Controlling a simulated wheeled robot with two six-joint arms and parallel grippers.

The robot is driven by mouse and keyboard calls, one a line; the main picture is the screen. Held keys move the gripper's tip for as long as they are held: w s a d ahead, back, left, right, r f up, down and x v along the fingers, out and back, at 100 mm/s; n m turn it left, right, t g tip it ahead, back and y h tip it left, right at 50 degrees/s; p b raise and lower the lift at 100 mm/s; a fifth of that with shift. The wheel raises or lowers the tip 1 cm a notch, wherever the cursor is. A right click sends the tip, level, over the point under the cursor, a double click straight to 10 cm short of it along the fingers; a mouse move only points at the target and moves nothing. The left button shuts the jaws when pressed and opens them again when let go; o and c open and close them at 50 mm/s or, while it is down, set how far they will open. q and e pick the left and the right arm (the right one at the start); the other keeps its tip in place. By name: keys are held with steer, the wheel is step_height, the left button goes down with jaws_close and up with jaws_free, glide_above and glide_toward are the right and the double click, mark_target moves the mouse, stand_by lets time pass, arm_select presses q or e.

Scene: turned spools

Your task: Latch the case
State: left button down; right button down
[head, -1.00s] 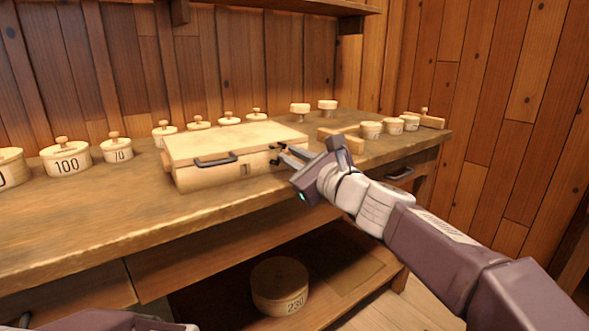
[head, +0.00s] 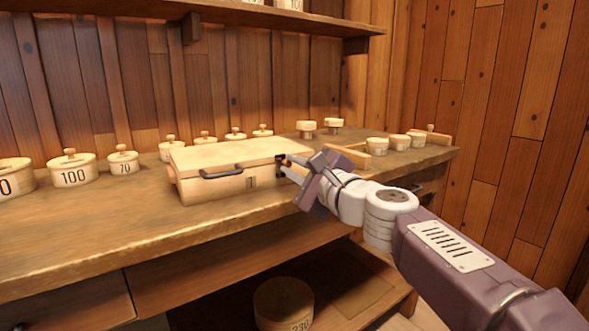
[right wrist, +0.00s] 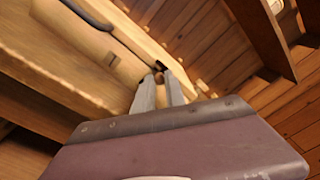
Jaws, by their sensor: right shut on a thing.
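The pale wooden case (head: 215,183) lies on the bench with its lid (head: 225,154) down. A dark handle (head: 221,172) and a small dark slot mark its front. A dark latch (head: 280,160) sits at the front right end of the case. My right gripper (head: 286,165) is at that end, shut on the latch and largely covering it. In the right wrist view the fingertips (right wrist: 158,75) meet at the dark latch by the case edge. Whether the latch is fastened cannot be told. My left gripper is out of view.
Lidded round boxes, one marked 100 (head: 73,170), stand left of the case, with smaller ones behind. More round pieces (head: 377,146) and a wooden block (head: 348,157) stand to the right. A large box (head: 283,303) sits below. The bench front is clear.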

steer(key=c, duration=1.4)
jaws_free()
steer(key=b+v, duration=0.1)
steer(key=v, duration=0.8)
